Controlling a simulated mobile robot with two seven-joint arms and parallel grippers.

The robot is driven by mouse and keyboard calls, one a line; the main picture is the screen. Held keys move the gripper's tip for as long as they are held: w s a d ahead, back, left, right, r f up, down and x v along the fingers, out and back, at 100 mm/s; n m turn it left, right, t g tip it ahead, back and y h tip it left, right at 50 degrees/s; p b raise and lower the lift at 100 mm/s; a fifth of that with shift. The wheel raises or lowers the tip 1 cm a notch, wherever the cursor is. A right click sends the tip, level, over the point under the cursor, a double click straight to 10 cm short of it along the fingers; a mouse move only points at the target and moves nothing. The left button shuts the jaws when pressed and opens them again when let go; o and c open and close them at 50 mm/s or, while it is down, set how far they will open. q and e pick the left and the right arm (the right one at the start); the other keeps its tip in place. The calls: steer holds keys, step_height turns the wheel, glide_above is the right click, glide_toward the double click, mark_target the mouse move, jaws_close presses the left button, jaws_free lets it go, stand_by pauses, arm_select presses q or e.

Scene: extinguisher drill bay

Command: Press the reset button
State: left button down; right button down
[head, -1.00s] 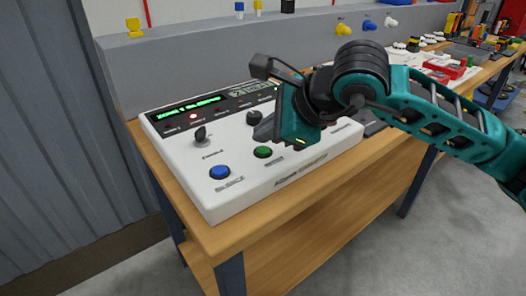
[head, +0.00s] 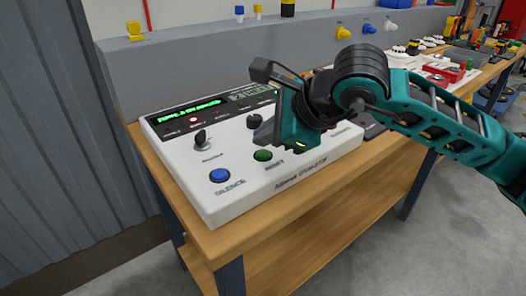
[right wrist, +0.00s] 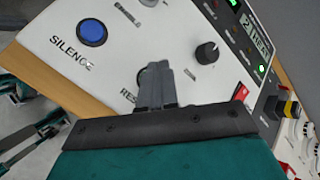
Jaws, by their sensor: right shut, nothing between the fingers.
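The white alarm panel (head: 235,195) lies on the bench. Its green reset button (head: 263,155) sits near the front edge, right of the blue silence button (head: 219,175). My right gripper (head: 264,133) is shut and empty, with its fingers over the panel just behind the green button in the head view. I cannot tell whether the fingers touch the panel. The blue button (right wrist: 92,33) shows clear of them. My left gripper is not in view.
A black selector knob (head: 200,138) stands on the panel's left, and another black knob (head: 254,121) lies close to my fingers. A lit green display (head: 190,112) is at the back. The wooden bench edge (head: 260,223) runs in front.

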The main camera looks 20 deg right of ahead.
stand_by(0.6)
steer(key=shift+f+b, duration=0.5)
steer(key=shift+b, duration=0.25)
steer(key=shift+r, duration=0.1)
steer(key=shift+f+b, duration=0.55)
steer(key=shift+b, duration=0.1)
stand_by(0.5)
steer(key=shift+r, duration=0.1)
steer(key=shift+r+p, duration=0.4)
steer(key=shift+r, duration=0.4)
